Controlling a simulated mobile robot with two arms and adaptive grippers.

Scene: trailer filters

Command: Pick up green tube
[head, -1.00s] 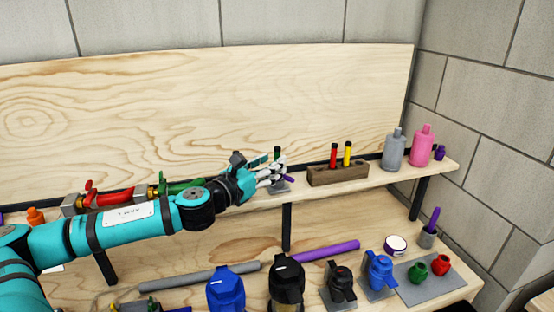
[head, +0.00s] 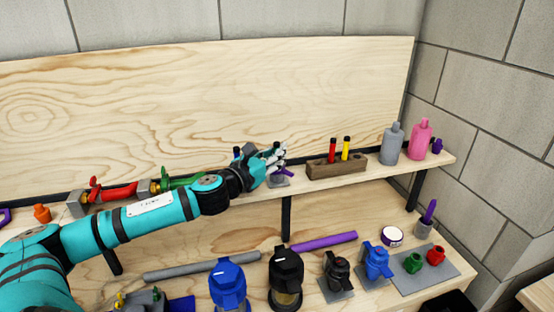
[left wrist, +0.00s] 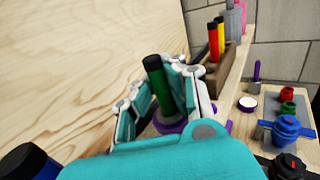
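The green tube (left wrist: 162,92) has a black cap and stands roughly upright in the left wrist view. Its lower end is near a purple ring-like piece (left wrist: 170,124); whether it sits inside that piece is unclear. My left gripper (left wrist: 157,76) has its white and teal fingers on both sides of the tube, with a gap visible at the left, so it looks open around it. In the head view my left gripper (head: 276,160) is over the upper shelf and mostly hides the tube. My right gripper is not in view.
A wooden rack (head: 337,167) with a red tube (head: 331,152) and a yellow tube (head: 346,150) stands just right of the gripper. A grey bottle (head: 392,145) and a pink bottle (head: 420,140) are farther right. A plywood board (head: 200,100) stands behind.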

